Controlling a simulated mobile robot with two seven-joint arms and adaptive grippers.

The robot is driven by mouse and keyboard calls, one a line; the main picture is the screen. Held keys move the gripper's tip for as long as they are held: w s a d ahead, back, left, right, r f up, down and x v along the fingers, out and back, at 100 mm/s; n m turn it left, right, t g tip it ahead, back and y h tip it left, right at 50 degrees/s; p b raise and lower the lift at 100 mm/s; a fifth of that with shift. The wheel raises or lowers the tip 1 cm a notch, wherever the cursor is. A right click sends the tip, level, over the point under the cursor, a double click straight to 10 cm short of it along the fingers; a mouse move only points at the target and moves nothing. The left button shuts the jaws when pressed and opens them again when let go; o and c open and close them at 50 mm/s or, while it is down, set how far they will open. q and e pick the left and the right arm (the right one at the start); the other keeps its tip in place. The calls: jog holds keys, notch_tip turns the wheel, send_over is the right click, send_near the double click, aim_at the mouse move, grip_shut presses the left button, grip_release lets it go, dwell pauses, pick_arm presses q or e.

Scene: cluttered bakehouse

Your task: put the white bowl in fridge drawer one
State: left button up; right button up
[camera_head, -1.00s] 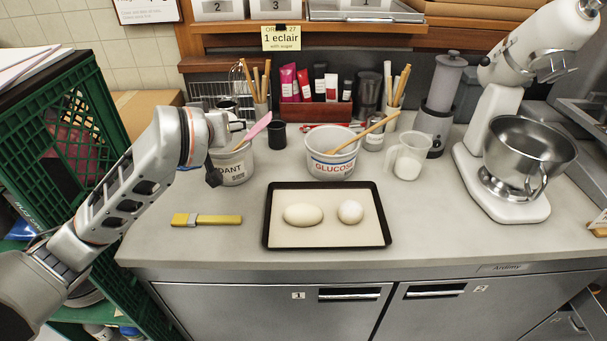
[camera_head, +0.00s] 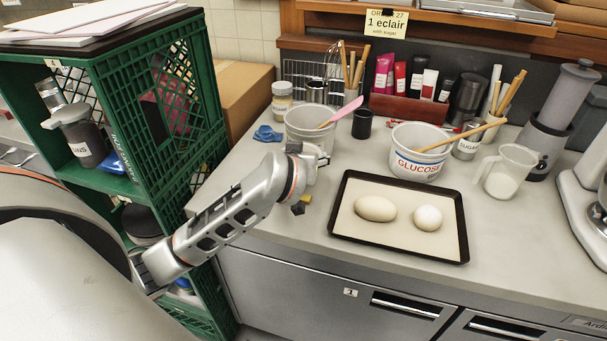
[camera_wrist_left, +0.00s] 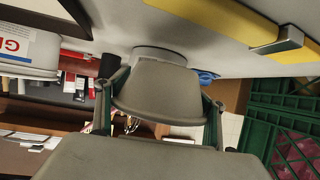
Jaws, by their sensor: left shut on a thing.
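My left gripper (camera_head: 308,168) is in front of the white tub with the pink spatula, above the counter's left part. In the left wrist view its dark fingers (camera_wrist_left: 158,108) stand on both sides of a pale, bowl-shaped piece, which I take to be the white bowl (camera_wrist_left: 158,92), shaded grey and held clear of the counter. In the head view the arm and gripper mostly hide it. Fridge drawer one (camera_head: 320,300), labelled 1, is shut under the counter, its handle slot (camera_head: 405,305) in front. My right gripper is not in view.
A dark tray (camera_head: 345,235) with two dough pieces lies right of the gripper. The glucose tub (camera_head: 418,168) and a pitcher (camera_head: 508,170) stand behind it. A yellow brush (camera_wrist_left: 240,20) lies on the counter. A green crate shelf (camera_head: 165,120) borders the left.

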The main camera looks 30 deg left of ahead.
pick_arm(q)
notch_tip(320, 180, down, 5)
jog(key=shift+r+b, duration=0.2)
jog(key=shift+b, duration=0.45)
jog(key=shift+f, duration=0.15)
jog(key=o, duration=1.3)
